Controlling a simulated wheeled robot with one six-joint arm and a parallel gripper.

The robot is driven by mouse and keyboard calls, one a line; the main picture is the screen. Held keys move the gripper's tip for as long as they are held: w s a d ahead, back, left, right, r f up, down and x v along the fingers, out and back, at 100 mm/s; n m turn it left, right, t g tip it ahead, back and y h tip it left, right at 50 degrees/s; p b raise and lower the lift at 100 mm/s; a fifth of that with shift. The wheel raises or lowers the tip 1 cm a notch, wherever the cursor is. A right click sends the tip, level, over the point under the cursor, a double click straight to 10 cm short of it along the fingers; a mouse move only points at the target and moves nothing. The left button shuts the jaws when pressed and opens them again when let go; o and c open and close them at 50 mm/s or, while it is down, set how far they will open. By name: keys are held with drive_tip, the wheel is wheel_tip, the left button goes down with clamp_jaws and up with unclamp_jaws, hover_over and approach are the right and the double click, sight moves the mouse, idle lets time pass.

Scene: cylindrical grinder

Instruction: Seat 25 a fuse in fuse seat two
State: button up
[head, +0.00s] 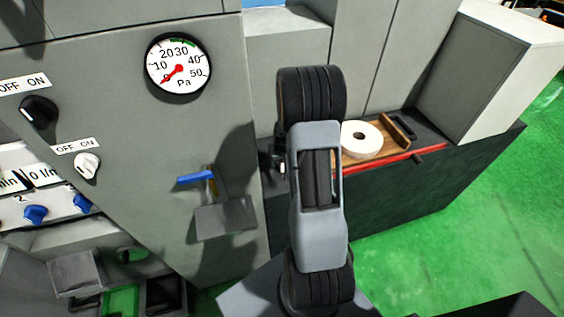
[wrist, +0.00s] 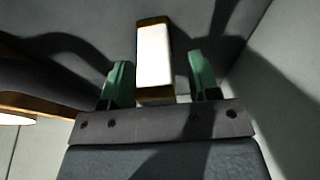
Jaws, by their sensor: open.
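A white fuse (wrist: 154,55) with brass-coloured end caps stands out between the fingers in the wrist view. My gripper (wrist: 159,64) is open, with one green fingertip on each side of the fuse. A gap shows between the fuse and each finger. In the head view my arm hides most of the gripper, and a small pale spot (head: 282,168) at its left edge may be the fuse. I cannot make out fuse seat two in either view.
A wooden tray (head: 400,131) holding a white ring-shaped wheel (head: 361,139) lies on the dark bench at right. A grey panel with a pressure gauge (head: 178,66) and a blue-handled lever (head: 196,178) over a small grey box (head: 226,218) stands at left. Green floor lies right.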

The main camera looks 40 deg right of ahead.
drive_tip(key=shift+c, duration=0.4)
clamp_jaws()
drive_tip(key=shift+r, duration=0.1)
drive_tip(key=shift+r, duration=0.55)
drive_tip(key=s+a+r+b, duration=0.1)
drive_tip(key=s+a+r, duration=0.1)
drive_tip(key=s+r, duration=0.4)
drive_tip(key=s+a+r+b, duration=0.1)
drive_tip(key=s+a+r, duration=0.2)
drive_tip(key=s+r, duration=0.2)
drive_tip(key=shift+s+a+r+b, duration=0.3)
drive_tip(key=shift+s+r+b, duration=0.05)
drive_tip(key=shift+s, duration=0.6)
